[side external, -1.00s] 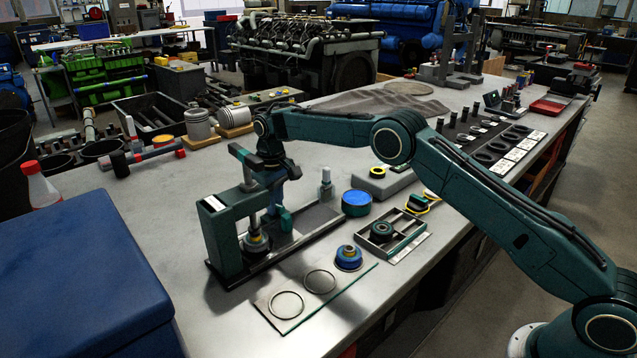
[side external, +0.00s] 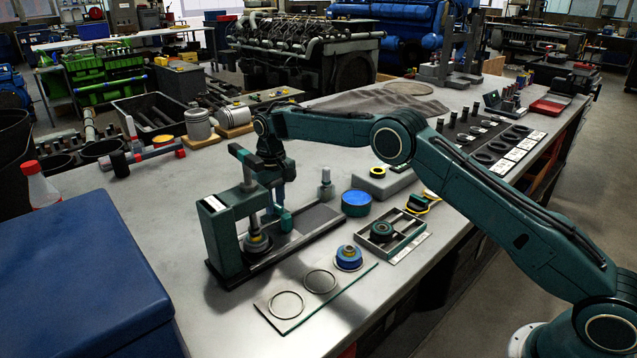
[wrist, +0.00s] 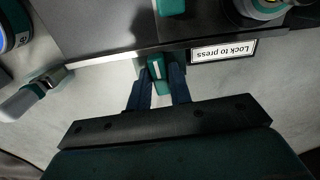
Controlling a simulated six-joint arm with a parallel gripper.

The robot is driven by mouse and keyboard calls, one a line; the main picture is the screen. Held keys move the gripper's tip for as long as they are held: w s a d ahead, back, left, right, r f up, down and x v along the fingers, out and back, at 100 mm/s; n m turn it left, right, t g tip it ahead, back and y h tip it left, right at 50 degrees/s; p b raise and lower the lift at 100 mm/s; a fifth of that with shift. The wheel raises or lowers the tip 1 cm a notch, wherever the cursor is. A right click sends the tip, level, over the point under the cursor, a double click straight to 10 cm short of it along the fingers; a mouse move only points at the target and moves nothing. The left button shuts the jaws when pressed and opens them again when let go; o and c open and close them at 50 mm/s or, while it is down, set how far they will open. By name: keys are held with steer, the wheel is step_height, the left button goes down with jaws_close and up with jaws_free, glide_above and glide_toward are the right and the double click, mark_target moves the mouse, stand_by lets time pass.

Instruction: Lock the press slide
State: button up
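The green press (side external: 222,240) stands on the bench with its column and ram over the left end of a long dark slide base (side external: 312,222). A round part (side external: 257,242) sits under the ram. A small teal lock tab with a pale stripe (wrist: 156,68) is at the slide's edge, beside a label reading "Lock to press" (wrist: 223,50). My gripper (wrist: 161,78) has its two dark blue fingers on either side of this tab, with a small gap showing at the right finger. In the side view my gripper (side external: 281,208) points down behind the press ram; its fingertips are partly hidden.
A small bottle (side external: 326,185) and a blue-topped tin (side external: 356,202) stand right of the slide. A tray with a dark ring part (side external: 382,232), a blue stepped part (side external: 348,257) and a glass plate with two rings (side external: 298,303) lie in front. A blue box (side external: 80,270) fills the left foreground.

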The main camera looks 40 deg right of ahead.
steer(key=o, duration=0.3)
steer(key=shift+r, duration=2.7)
steer(key=shift+r, duration=2)
steer(key=shift+r, duration=0.1)
